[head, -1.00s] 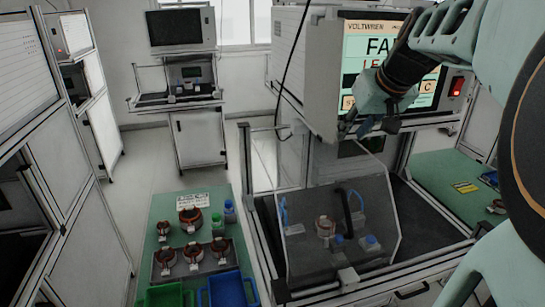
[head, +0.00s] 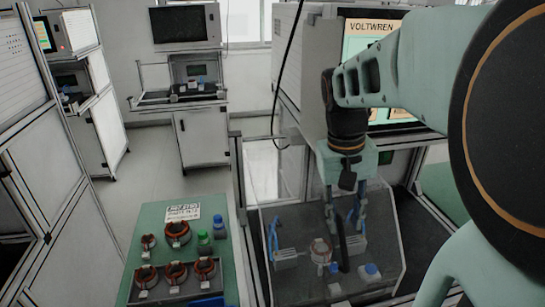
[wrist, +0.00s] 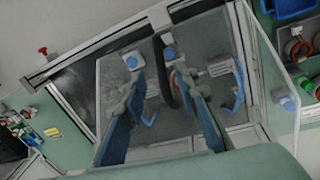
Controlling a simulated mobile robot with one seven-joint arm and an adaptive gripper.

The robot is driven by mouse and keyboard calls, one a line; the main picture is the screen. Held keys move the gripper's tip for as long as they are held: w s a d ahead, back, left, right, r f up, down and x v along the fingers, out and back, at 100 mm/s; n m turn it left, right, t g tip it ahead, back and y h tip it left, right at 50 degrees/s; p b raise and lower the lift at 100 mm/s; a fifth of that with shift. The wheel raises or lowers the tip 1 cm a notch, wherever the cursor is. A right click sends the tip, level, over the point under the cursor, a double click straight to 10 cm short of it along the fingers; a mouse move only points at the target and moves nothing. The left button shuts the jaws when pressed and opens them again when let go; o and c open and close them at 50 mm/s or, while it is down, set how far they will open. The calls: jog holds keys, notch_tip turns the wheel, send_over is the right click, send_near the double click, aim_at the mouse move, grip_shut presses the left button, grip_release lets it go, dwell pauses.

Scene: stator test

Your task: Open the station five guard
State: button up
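The station five guard (head: 385,225) is a clear cover lying over the test fixture, and it looks closed. A dark curved handle (head: 342,250) is on it; in the wrist view the handle (wrist: 164,75) shows near the middle. My gripper (head: 344,222) points down over the guard at the handle. In the wrist view my gripper (wrist: 160,74) is open, with the handle appearing between its fingertips; I cannot tell whether they touch it. Through the cover I see a copper-wound stator (head: 320,252), blue-handled clamps (head: 286,255) and blue-capped parts (head: 370,270).
The tester screen (head: 375,50) stands behind my arm. A black cable (head: 288,70) hangs left of it. Clear floor (head: 160,165) lies behind that table.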

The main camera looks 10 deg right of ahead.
aim_at(344, 244)
jog(key=f, duration=0.6)
jog(key=d+f, duration=0.1)
jog(key=f, duration=0.2)
jog(key=shift+d+f, duration=0.1)
jog(key=shift+f, duration=0.05)
jog(key=shift+c, duration=0.2)
grip_shut()
